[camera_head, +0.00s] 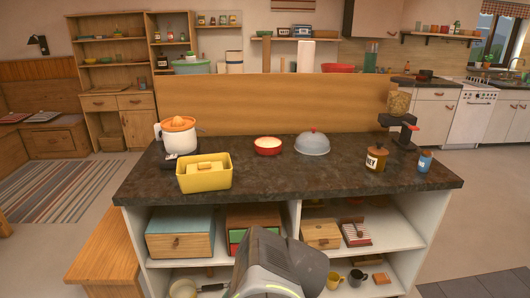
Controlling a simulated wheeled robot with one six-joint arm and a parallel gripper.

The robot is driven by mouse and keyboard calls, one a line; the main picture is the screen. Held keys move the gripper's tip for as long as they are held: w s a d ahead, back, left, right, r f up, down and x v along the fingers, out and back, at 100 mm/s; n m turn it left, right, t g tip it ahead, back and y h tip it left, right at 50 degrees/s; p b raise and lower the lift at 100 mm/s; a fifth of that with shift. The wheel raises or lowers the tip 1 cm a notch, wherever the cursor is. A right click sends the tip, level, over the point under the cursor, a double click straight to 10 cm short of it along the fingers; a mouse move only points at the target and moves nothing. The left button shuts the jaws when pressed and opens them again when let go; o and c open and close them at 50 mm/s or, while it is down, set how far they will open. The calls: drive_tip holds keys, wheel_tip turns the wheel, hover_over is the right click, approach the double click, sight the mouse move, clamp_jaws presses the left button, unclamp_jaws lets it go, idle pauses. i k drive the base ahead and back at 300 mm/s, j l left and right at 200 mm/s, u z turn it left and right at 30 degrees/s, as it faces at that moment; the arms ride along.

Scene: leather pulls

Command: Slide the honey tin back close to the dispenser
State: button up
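The honey tin (376,158) is a brown jar with a pale label and a dark knobbed lid. It stands upright on the dark countertop (330,178), towards the right end. The dispenser (399,104) has a clear hopper with tan contents on a black stand. It stands behind and to the right of the tin, near the back edge, with a gap of counter between them. Part of my grey arm shows at the bottom centre, in front of the counter. My gripper's fingers do not show.
A small blue jar (425,162) stands right of the tin, near the counter's right end. A grey dome (312,143), a red bowl (267,146), a yellow butter box (204,174) and a white juicer (178,137) stand further left. A wooden panel (270,105) rises behind.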

sight(374, 163)
drive_tip(key=k+l, duration=0.1)
drive_tip(key=i+l+z, duration=0.2)
drive_tip(key=i+z, duration=0.85)
drive_tip(key=i, duration=0.2)
